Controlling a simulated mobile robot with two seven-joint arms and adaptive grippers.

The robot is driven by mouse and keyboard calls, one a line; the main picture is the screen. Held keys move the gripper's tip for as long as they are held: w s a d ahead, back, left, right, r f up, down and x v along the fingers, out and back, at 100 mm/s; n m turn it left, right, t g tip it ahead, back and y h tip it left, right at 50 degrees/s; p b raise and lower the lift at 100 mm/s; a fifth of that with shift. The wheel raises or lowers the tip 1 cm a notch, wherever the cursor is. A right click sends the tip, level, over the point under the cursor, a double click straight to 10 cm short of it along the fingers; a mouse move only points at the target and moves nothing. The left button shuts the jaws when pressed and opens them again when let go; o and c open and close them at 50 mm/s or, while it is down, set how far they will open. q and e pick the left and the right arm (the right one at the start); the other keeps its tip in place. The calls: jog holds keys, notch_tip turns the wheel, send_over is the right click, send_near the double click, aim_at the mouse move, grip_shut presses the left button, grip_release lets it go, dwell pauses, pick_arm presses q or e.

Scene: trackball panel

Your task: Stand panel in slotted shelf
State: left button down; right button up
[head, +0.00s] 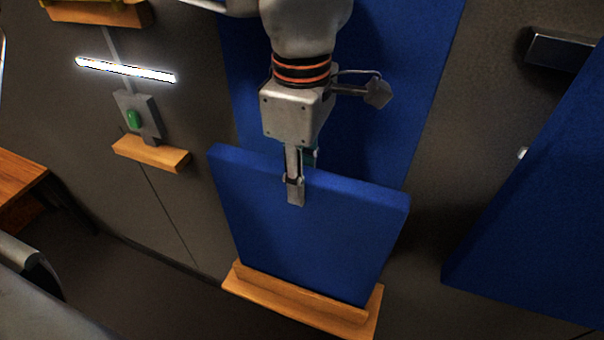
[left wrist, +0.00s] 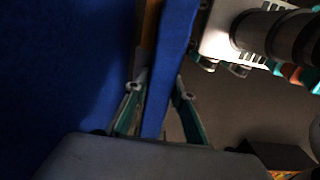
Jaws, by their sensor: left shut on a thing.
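The blue panel (head: 310,230) stands nearly upright in the head view, its lower edge at the wooden slotted shelf (head: 300,302). Whether that edge sits fully down in the slot is hidden behind the shelf's front lip. My left gripper (head: 299,190) is shut on the middle of the panel's top edge, one finger on the front face and the other mostly hidden behind. In the left wrist view the panel (left wrist: 168,60) shows edge-on between the two fingers (left wrist: 156,110). My right gripper is not in view.
A large blue board (head: 400,60) covers the wall behind the panel. Another blue slab (head: 540,220) is at the right. At the left are a small wooden ledge (head: 152,153), a switch box with a green button (head: 134,119) and a bright lamp bar (head: 125,70). A wooden table (head: 18,178) stands far left.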

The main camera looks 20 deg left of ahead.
pick_arm(q)
jog(key=shift+f, duration=0.6)
dwell(0.4)
jog(key=c, duration=1.6)
grip_release()
jog(key=shift+c, duration=0.2)
jog(key=shift+f, duration=0.1)
notch_tip(320, 180, up, 12)
jog(key=shift+r, duration=0.1)
